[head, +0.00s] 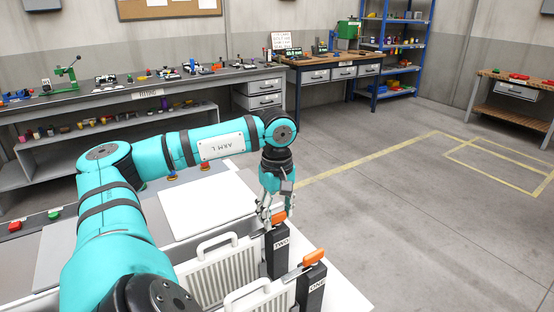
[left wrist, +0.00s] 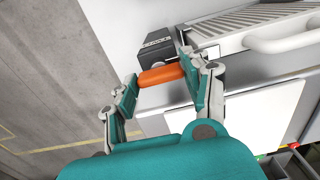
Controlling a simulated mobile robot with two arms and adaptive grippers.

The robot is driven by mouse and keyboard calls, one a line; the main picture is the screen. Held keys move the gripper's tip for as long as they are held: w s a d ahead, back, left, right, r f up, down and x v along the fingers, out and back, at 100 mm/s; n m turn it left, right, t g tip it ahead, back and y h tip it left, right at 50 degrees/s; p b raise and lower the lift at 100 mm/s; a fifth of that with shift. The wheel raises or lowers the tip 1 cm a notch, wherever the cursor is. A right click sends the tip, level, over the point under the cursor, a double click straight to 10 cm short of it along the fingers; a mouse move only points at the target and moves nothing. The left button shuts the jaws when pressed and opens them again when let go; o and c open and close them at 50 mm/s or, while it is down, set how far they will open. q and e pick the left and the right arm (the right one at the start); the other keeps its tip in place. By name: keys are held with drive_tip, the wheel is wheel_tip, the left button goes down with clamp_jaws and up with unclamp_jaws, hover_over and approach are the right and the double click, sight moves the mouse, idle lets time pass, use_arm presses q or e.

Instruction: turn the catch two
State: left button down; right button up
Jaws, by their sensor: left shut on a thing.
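Catch two is a black post (head: 278,254) labelled TWO with an orange handle (head: 279,217) at its top. My left gripper (head: 270,214) reaches down to this handle from above. In the left wrist view the orange handle (left wrist: 161,76) lies crosswise between the two fingers of the left gripper (left wrist: 160,85), one finger at each end. The gripper is shut on the handle. The dark post top (left wrist: 168,45) with a small label shows just beyond it. My right gripper is not in view.
Catch one, a black post (head: 316,287) labelled ONE with an orange handle (head: 313,257), stands close in front. White ribbed panels with handles (head: 217,267) stand left of the posts. A white plate (head: 207,205) lies behind. Open floor (head: 400,220) is to the right.

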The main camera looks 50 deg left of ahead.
sight(277, 214)
use_arm(q)
drive_tip(key=shift+r, duration=0.15)
drive_tip(key=c, duration=0.8)
unclamp_jaws()
drive_tip(key=shift+o, duration=1.2)
wheel_tip(277, 214, up, 7)
drive_tip(key=shift+r, duration=0.15)
